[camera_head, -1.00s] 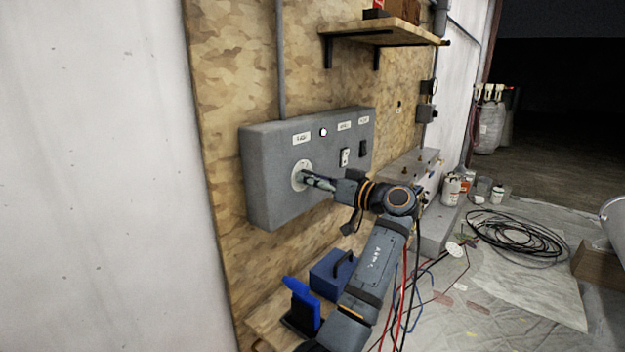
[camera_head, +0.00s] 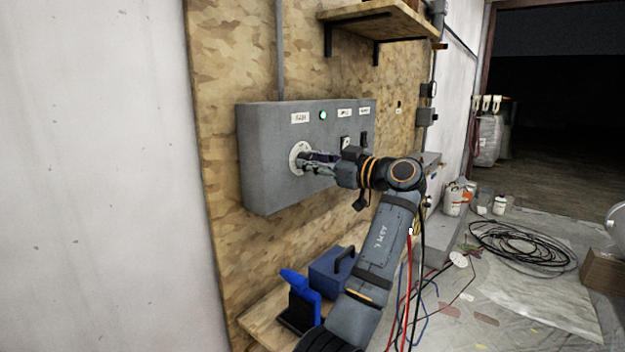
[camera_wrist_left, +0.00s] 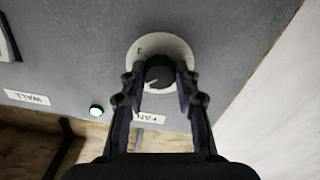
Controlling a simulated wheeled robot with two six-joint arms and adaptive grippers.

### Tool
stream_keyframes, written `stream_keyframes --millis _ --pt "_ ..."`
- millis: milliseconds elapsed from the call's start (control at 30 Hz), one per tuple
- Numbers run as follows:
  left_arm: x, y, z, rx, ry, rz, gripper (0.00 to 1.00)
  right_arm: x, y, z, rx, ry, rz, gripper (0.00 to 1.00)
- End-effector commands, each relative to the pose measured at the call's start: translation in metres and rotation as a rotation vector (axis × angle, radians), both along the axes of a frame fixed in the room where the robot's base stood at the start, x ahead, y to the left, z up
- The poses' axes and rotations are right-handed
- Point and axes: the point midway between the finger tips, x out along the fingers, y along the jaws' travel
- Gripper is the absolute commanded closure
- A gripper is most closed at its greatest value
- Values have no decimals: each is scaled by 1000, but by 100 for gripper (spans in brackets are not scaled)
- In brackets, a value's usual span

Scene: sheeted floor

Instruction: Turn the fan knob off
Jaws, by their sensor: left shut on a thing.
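The fan knob (camera_wrist_left: 158,72) is a dark round knob on a pale round dial plate (camera_wrist_left: 177,47). In the head view the dial plate (camera_head: 296,159) is on the left part of the grey control box (camera_head: 262,180). My left gripper (camera_wrist_left: 160,78) has a finger on each side of the knob and is shut on it. In the head view my left gripper (camera_head: 308,162) reaches the dial from the right and hides most of the knob. A label reading FAN (camera_wrist_left: 150,118) is beside the dial. A small green lamp (camera_head: 323,115) is lit on the box. My right gripper is not in view.
Two switches (camera_head: 345,143) are on the box's right part. A wooden shelf (camera_head: 385,20) is above. A blue box (camera_head: 331,270) and a blue tool (camera_head: 299,285) are below on a wooden ledge. Coiled cable (camera_head: 520,245) lies on the sheeted floor.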

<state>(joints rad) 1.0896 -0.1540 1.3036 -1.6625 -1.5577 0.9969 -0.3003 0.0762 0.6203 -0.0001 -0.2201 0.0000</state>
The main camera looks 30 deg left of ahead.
Motion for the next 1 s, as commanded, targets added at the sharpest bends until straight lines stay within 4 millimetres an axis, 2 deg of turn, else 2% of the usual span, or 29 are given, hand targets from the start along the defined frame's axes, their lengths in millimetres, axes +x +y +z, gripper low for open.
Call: stream_keyframes --millis 33,133,200,500,1000 --pt "0 0 -5 -1 -43 0 100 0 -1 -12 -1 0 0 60" --pt "0 0 -4 -10 -138 0 100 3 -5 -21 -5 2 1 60" --pt "0 0 -4 -15 -203 0 100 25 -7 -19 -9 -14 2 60" --pt "0 0 -2 -38 -484 0 100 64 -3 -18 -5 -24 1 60" --pt "0 0 -1 -65 -812 -1 100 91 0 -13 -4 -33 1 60"
